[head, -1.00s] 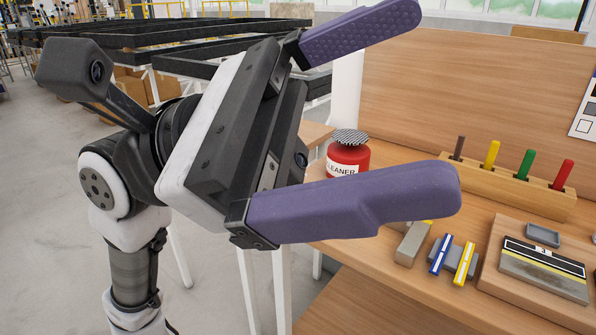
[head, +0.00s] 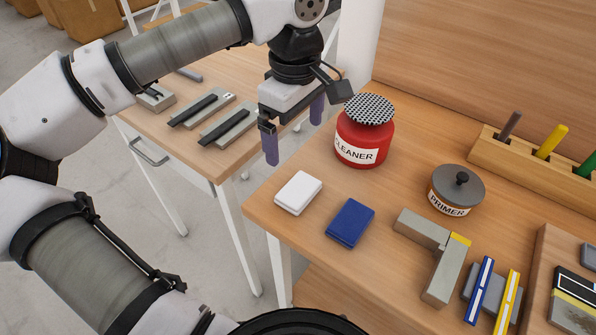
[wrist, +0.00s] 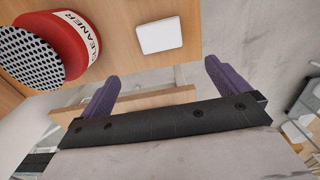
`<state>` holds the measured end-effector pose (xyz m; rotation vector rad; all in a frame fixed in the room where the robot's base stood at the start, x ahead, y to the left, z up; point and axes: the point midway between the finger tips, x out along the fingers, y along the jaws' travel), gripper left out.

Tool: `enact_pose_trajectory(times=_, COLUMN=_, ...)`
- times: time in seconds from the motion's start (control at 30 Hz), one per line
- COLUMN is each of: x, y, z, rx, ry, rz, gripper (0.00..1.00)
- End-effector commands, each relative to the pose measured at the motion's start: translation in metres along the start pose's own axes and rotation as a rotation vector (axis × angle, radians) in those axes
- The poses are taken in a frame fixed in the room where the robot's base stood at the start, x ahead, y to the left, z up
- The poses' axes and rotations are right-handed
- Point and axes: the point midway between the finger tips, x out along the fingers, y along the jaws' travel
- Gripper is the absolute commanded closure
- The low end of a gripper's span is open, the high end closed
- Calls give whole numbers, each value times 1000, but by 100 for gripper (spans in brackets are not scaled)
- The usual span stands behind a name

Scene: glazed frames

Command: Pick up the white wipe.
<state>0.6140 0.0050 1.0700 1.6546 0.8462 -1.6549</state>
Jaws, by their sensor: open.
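The white wipe (head: 298,192) is a flat rounded pad lying on the wooden bench near its left edge. It also shows in the wrist view (wrist: 160,36), beyond the fingertips and clear of them. My gripper (head: 293,135) has two purple fingers pointing down, spread apart and empty. In the head view it is above and behind the wipe, near the gap between the two benches. In the wrist view my gripper (wrist: 160,78) has nothing between its fingers.
A blue wipe (head: 350,222) lies just right of the white one. A red cleaner can (head: 364,135) with a perforated top stands close to my gripper. A primer pot (head: 456,190) and grey blocks (head: 434,250) are farther right. A second table (head: 225,150) stands behind left.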

Motion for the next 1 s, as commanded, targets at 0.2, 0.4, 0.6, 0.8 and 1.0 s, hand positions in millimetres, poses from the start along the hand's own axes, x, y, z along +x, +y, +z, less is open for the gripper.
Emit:
enact_pose_trajectory(times=0.2, x=37, y=-1, z=0, rx=2, ry=-2, rz=-5, gripper=0)
enact_pose_trajectory(times=0.4, x=71, y=0, z=0, rx=1, ry=-2, rz=-2, gripper=0)
enact_pose_trajectory(times=0.6, x=85, y=0, z=0, rx=1, ry=-3, rz=-1, gripper=0)
enact_pose_trajectory(times=0.8, x=109, y=-1, z=-3, rx=2, ry=-6, rz=-2, gripper=0)
enact_pose_trajectory(times=1.0, x=133, y=-1, z=-3, rx=2, ry=-3, rz=-1, gripper=0)
